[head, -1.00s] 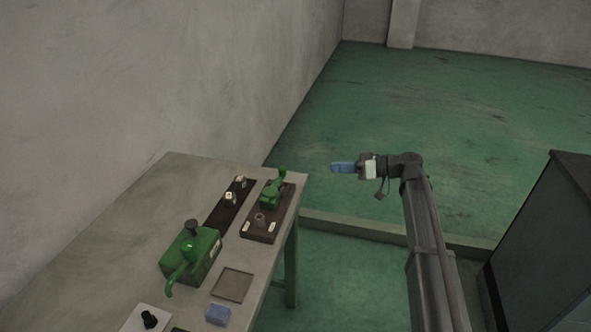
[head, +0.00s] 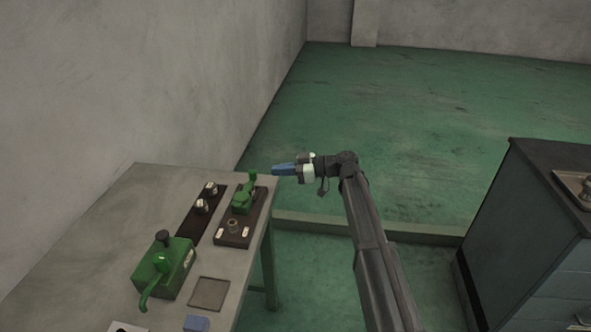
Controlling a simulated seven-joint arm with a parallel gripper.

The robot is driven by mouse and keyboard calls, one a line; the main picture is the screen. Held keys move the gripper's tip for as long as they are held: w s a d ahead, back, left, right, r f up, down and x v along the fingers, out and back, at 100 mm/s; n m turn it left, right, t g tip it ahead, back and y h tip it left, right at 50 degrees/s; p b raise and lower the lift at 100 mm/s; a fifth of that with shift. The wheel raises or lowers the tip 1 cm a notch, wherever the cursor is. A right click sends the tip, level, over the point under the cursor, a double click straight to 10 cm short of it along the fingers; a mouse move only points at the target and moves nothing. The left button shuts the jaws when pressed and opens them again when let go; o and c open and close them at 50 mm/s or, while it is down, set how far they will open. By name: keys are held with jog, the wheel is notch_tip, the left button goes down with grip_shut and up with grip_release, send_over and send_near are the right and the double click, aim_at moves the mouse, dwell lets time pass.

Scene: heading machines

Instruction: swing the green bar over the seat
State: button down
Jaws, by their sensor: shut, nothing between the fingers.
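The green bar (head: 243,200) sits on a dark brown base plate (head: 231,240) near the table's right edge, with a raised green end pointing up and back. The seat, apparently the small round ring (head: 233,226), is on the same plate in front of the bar and looks uncovered. My gripper (head: 275,170) has blue fingers and reaches in from the right. It is shut and empty, pointing left at about the height of the bar's raised end in the picture. A small gap shows between them; the depth is hard to tell.
A green machine with a curved handle (head: 163,268) stands left on the table (head: 85,235). A dark strip with two knobs (head: 202,206), a square plate (head: 209,293) and a blue block (head: 196,323) lie nearby. A dark cabinet (head: 525,240) stands right; open floor lies behind.

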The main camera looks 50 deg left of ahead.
aim_at(261, 189)
jog(key=shift+x, duration=2.5)
jog(key=shift+s+a, duration=0.6)
jog(key=shift+a, duration=0.4)
jog(key=w+a+v, duration=0.1)
jog(key=v, duration=1.4)
jog(key=shift+a+f, duration=0.15)
